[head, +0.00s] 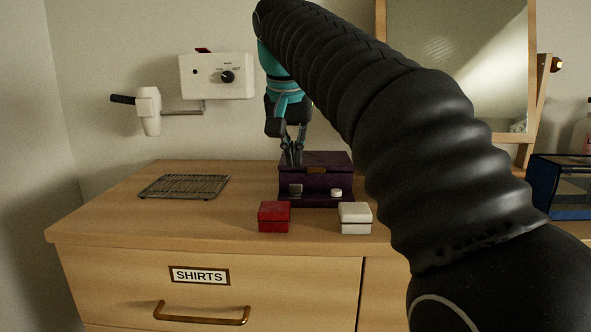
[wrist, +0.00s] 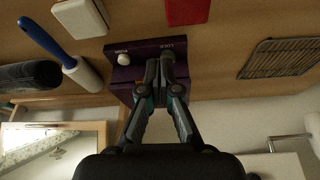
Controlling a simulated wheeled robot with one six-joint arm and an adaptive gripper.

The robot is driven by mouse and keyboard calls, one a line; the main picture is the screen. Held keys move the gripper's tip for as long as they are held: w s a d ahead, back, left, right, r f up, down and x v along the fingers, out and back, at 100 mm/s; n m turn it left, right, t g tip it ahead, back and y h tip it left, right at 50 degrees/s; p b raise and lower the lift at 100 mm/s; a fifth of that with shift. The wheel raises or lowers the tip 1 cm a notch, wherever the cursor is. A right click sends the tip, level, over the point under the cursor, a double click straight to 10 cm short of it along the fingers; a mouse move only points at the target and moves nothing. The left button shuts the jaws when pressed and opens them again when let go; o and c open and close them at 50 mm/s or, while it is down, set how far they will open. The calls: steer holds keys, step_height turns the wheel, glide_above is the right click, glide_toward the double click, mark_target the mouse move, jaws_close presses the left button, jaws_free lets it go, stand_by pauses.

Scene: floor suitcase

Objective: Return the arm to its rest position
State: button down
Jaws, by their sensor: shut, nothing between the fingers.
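My gripper (head: 293,160) is shut and empty. It points down in front of the left part of a purple box (head: 330,177) on the wooden dresser. In the wrist view my fingertips (wrist: 167,58) come together over the box's purple front ledge (wrist: 140,46), hiding part of it; I cannot tell whether they touch it. The ledge carries a white knob (head: 336,193) on the right and a grey block (head: 296,190) on the left. The box's lid looks closed. My dark arm crosses the head view from lower right to top centre.
A red box (head: 274,217) and a white box (head: 355,218) stand in front of the purple box. A wire rack (head: 184,187) lies at left. A white wall unit (head: 217,76) holds a hairdryer-like thing (head: 148,110). A mirror (head: 457,70) stands behind; a blue-handled roller (wrist: 62,58) lies nearby.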

steer(key=s+d+f+n, duration=0.1)
steer(key=s+d+f, duration=0.2)
steer(key=s+f, duration=0.5)
steer(key=s+d+f+t, duration=0.1)
steer(key=s+d+f, duration=0.3)
steer(key=s+f, duration=0.4)
steer(key=s+d+f+n+y, duration=0.1)
steer(key=s+d+f, duration=0.3)
steer(key=s+f, duration=0.3)
step_height(320, 180, down, 5)
steer(key=shift+s+d+f+n+t, duration=0.2)
steer(key=shift+s+n+t, duration=0.1)
steer(key=shift+s, duration=0.1)
